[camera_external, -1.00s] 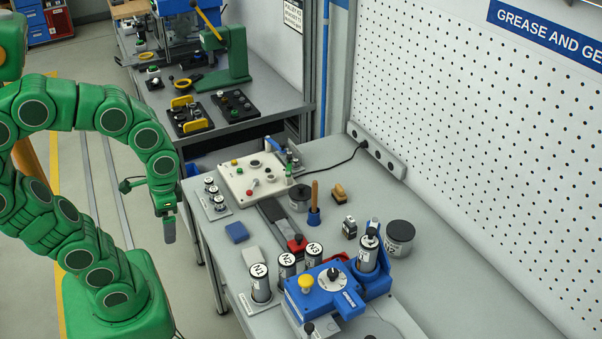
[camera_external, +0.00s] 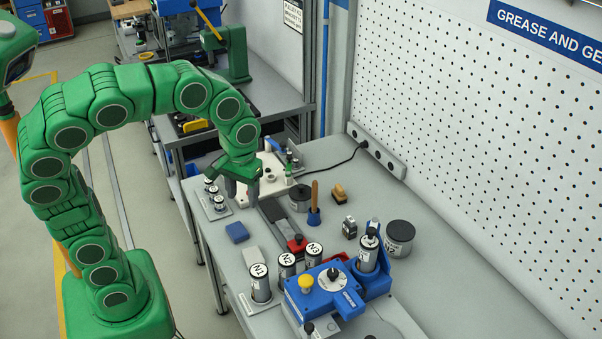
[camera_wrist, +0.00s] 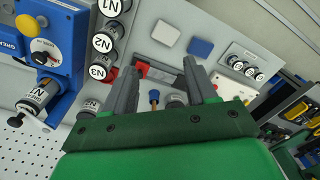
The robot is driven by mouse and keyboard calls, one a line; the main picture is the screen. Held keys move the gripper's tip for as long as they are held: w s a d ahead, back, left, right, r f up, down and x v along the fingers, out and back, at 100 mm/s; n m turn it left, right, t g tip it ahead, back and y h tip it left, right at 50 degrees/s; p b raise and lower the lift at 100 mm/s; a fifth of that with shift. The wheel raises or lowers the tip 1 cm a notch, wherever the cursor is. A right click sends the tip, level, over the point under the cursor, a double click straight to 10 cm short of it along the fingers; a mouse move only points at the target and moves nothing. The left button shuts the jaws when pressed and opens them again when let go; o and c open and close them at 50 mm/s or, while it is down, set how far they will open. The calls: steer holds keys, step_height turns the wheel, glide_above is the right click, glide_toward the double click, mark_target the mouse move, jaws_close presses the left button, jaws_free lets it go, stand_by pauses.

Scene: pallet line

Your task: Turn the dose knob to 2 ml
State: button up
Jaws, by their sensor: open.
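The blue dosing unit (camera_external: 325,296) stands at the front of the bench. On its top is a black knob (camera_external: 333,273) over a pale round dial, taken as the dose knob; its scale is too small to read. In the wrist view the unit (camera_wrist: 65,22) is at the upper left, with the dial and knob (camera_wrist: 41,57) near its lower edge. My gripper (camera_external: 242,192) is open and empty above the bench's left side, well behind and left of the unit. Its spread fingers also show in the wrist view (camera_wrist: 163,70).
A yellow button (camera_external: 306,283) sits beside the knob. Cartridges N1 (camera_external: 260,284), N2 (camera_external: 287,265) and N3 (camera_external: 314,254) stand left of the unit; another cartridge (camera_external: 368,254) stands upright in it. A white control panel (camera_external: 238,172) lies behind my gripper.

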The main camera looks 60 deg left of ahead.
steer(key=w+d+n, duration=0.2)
steer(key=w+d, duration=0.8)
steer(key=d, duration=0.1)
glide_above(330, 263)
step_height(330, 263, down, 4)
steer(key=shift+f, duration=0.25)
steer(key=shift+d+f, duration=0.15)
steer(key=shift+f, duration=0.45)
step_height(330, 263, down, 7)
steer(key=shift+r, duration=0.2)
steer(key=shift+c, duration=0.2)
steer(key=c, duration=1)
